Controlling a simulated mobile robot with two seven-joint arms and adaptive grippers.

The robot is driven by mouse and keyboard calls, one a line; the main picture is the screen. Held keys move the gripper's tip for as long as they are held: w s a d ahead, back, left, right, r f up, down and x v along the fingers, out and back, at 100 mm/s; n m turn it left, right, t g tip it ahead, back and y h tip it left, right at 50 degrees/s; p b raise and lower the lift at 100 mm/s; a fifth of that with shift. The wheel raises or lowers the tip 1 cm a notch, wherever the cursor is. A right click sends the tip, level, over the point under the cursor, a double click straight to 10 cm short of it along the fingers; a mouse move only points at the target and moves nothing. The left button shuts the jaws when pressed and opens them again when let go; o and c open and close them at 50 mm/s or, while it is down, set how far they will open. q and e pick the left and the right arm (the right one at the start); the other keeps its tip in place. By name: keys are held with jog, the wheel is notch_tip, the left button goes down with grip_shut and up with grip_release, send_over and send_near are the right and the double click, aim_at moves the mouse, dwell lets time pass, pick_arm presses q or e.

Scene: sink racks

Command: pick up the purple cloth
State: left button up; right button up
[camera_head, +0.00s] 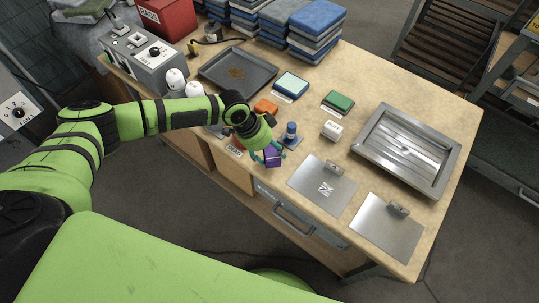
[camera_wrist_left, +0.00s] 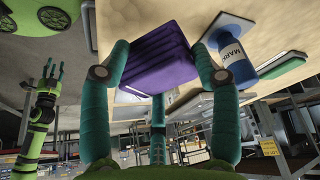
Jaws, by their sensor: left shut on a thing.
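The purple cloth (camera_wrist_left: 158,58) is a folded block between the teal fingers of my left gripper (camera_wrist_left: 158,68) in the left wrist view. The fingers press on its two sides. In the head view my left gripper (camera_head: 268,157) is low over the table's front edge, and the purple cloth (camera_head: 273,157) shows below it. Whether the cloth still touches the table is hard to tell. My right gripper is not seen in the head view.
A blue bottle (camera_head: 290,131) stands just right of the gripper and shows close to the cloth in the wrist view. Orange (camera_head: 265,107) and green (camera_head: 339,101) pads, metal plates (camera_head: 322,184), a dark tray (camera_head: 238,72) and a steel tray (camera_head: 407,149) lie on the table (camera_head: 400,95).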

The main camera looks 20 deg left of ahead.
pick_arm(q)
jog(key=s+d+r+b, duration=0.1)
jog(key=s+d+r, duration=0.2)
jog(key=d+r, duration=0.4)
jog(key=d, duration=0.4)
jog(key=shift+d+r+b, duration=0.15)
jog(key=shift+r+b, duration=0.2)
jog(key=shift+b, duration=0.05)
jog(key=shift+o, duration=0.6)
